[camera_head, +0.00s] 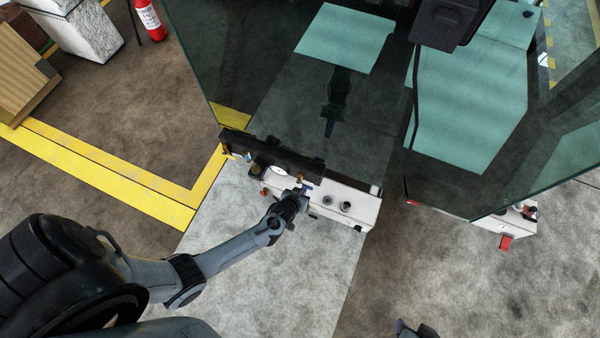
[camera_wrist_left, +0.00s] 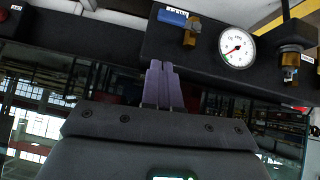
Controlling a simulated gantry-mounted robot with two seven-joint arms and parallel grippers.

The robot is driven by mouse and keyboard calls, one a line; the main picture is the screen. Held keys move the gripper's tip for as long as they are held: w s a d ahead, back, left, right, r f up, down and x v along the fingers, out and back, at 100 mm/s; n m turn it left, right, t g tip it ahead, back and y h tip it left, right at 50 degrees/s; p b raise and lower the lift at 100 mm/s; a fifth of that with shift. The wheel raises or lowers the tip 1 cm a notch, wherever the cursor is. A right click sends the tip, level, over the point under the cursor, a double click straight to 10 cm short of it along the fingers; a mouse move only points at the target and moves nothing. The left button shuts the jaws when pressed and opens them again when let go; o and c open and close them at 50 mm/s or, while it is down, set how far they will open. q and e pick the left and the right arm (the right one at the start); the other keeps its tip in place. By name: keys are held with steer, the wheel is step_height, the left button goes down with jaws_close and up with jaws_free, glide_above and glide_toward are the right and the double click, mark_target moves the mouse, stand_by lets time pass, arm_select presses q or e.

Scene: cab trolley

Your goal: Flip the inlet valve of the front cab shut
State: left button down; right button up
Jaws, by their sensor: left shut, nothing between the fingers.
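A valve with a blue, labelled lever (camera_wrist_left: 173,17) and a brass body (camera_wrist_left: 191,33) sits on a black manifold bar (camera_wrist_left: 205,72). The lever lies roughly along the bar, pointing left in the left wrist view. In the head view the bar (camera_head: 238,143) crosses the front of the glazed cab. My left gripper (camera_head: 301,193) is at the bar's right end; in the left wrist view its purple fingers (camera_wrist_left: 162,68) are shut and empty, below the lever and seemingly apart from it. Only part of my right gripper (camera_head: 408,328) shows at the bottom edge; its fingers are unclear.
A round gauge (camera_wrist_left: 237,47) and another brass fitting (camera_wrist_left: 291,60) sit right of the valve in the left wrist view. A white box (camera_head: 345,204) with dark knobs is beside the left gripper. Cab glass (camera_head: 300,90) rises behind. The floor in front is open.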

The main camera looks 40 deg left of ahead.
arm_select(q)
steer(key=v, duration=0.2)
steer(key=shift+s+d+r+p, duration=0.15)
steer(key=shift+r+p, duration=0.1)
steer(key=shift+p, duration=0.05)
